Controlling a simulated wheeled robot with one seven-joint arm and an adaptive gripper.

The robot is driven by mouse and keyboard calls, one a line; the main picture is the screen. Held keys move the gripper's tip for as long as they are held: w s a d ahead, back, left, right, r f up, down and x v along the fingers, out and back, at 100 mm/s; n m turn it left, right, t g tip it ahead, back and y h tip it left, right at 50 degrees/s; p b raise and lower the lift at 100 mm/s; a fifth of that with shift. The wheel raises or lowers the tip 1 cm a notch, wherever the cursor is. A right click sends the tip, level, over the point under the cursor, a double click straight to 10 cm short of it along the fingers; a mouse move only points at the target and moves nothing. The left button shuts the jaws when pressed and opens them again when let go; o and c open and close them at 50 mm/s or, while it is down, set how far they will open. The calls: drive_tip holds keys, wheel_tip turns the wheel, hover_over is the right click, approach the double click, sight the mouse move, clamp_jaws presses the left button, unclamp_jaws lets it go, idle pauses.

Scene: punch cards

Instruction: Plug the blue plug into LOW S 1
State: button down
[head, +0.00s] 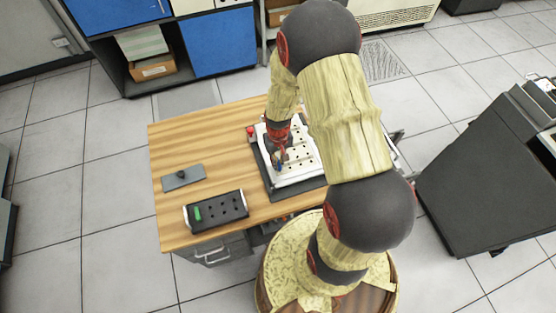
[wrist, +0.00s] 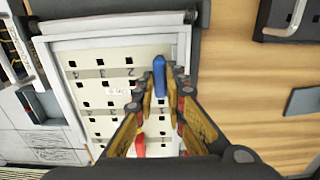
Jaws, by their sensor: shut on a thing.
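My gripper (wrist: 161,88) is shut on the blue plug (wrist: 160,66), which sticks out past the fingertips in the wrist view. The plug lies over the right side of the pale plug panel (wrist: 85,92), beside the columns of square holes. Whether it touches the panel cannot be told. The panel's printed numbers and lettering appear upside down, and the small lettering is too blurred to read surely. In the head view my gripper (head: 279,158) is over the left part of the panel (head: 308,163), hiding some holes.
A red plug (wrist: 139,145) shows on the panel between my fingers in the wrist view. On the wooden desk (head: 190,135) are a dark holder (head: 228,207) with a green plug (head: 198,213) and a grey plate with a black knob (head: 183,178).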

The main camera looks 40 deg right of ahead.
drive_tip(key=shift+f+b, duration=0.3)
drive_tip(key=shift+f, duration=0.15)
idle(0.5)
drive_tip(key=c, duration=1.8)
unclamp_jaws()
drive_tip(key=shift+o, duration=0.2)
wheel_tip(320, 180, up, 12)
